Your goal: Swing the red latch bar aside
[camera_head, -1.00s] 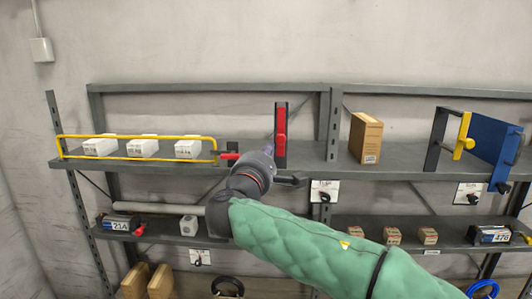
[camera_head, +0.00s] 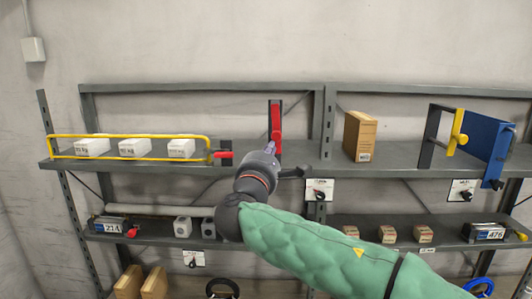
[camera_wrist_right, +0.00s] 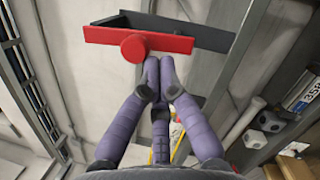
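The red latch bar (camera_head: 276,122) stands upright against a dark post on the upper shelf in the head view. In the right wrist view the red bar (camera_wrist_right: 185,44) lies across the top of the picture, with a round red knob (camera_wrist_right: 134,48) on its face and a dark plate behind it. My right gripper (camera_head: 271,146) is just in front of the bar's lower part. In the right wrist view its purple fingers (camera_wrist_right: 160,66) have their tips together, close beside the knob, with nothing seen between them. Whether they touch the bar cannot be told. My left gripper is out of view.
A yellow rail (camera_head: 130,136) fronts several white boxes on the left, with a small red and black piece (camera_head: 222,155) at its right end. A cardboard box (camera_head: 360,136) and a blue panel (camera_head: 488,136) stand to the right. The shelf between post and cardboard box is mostly clear.

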